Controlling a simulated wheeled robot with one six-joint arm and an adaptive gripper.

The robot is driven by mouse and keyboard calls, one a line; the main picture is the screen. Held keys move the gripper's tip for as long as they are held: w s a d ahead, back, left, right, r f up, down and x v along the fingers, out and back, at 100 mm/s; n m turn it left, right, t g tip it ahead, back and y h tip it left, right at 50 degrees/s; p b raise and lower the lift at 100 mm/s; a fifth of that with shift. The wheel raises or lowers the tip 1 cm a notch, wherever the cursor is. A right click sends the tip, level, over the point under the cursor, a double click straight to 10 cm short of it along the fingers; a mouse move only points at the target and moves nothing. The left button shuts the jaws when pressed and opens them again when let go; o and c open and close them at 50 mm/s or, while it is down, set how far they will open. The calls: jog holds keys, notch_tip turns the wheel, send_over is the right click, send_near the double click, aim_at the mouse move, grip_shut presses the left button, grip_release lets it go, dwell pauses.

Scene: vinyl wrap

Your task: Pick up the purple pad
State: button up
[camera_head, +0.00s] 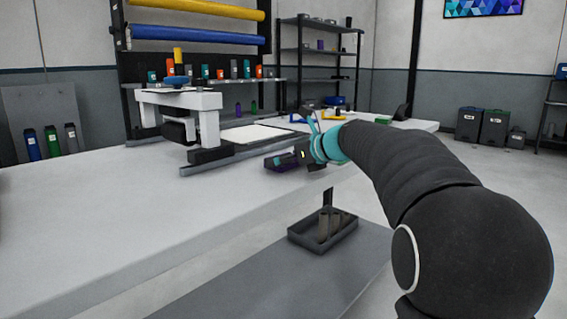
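The purple pad (283,170) lies near the front edge of the white table, mostly hidden by my gripper. Only a thin purple strip of it shows. My gripper (272,161) is dark and small in the head view and points left, low over the table at the pad. It overlaps the pad in the picture, and I cannot tell whether the fingers touch it. The fingers are too small and dark to show whether they are open or shut. My arm comes in from the right, with a teal part beside the gripper.
A white machine (185,115) on a grey rail stands behind and left of the gripper. A white sheet (256,133) lies behind the gripper. Yellow and blue tools lie further right. A dark tray (345,240) sits on the lower shelf. The table's left front is clear.

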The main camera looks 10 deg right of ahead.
jog(key=c, duration=0.7)
